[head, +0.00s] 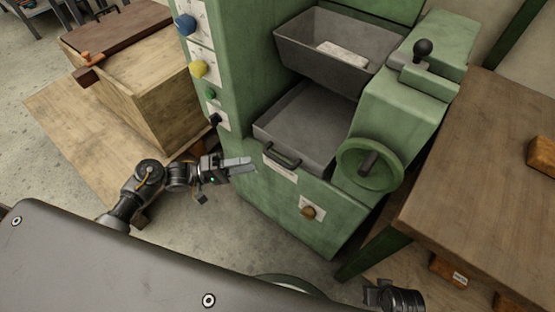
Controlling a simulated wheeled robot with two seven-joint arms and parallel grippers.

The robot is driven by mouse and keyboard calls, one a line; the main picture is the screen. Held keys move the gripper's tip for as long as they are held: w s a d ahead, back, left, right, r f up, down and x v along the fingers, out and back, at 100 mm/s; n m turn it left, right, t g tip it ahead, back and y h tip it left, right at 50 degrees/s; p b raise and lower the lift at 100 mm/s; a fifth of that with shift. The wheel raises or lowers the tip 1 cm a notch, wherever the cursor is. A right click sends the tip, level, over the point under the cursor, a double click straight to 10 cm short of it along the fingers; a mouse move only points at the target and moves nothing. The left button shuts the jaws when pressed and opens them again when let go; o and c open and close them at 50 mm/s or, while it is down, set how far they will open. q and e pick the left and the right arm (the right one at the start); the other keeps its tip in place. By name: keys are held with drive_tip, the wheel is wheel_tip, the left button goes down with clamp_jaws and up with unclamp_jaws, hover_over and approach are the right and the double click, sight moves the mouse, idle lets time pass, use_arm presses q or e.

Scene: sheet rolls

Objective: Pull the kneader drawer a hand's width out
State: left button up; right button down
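The kneader is a green machine (245,95) in the middle of the head view. Its drawer (325,108) looks like a grey open-topped tray low in the front, with a dark bar handle (281,156) on its front face. My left gripper (250,164) is left of the handle, apart from it in the picture, with its pale fingers pointing right towards it. I see nothing between the fingers, but their gap is too small to judge. My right gripper (374,296) is low at the bottom right, far from the drawer, and its fingers show poorly.
A grey hopper (335,47) holding a pale block sits above the drawer. A green handwheel (369,165) stands right of it, and a brown knob (309,212) is below. A wooden table (490,170) stands at the right, a wooden chest (150,85) at the left. Bare floor lies before the machine.

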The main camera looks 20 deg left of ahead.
sight(277, 158)
use_arm(q)
drive_tip(key=x, duration=0.9)
drive_tip(key=shift+w+d, duration=0.15)
drive_tip(key=shift+d, duration=0.2)
clamp_jaws()
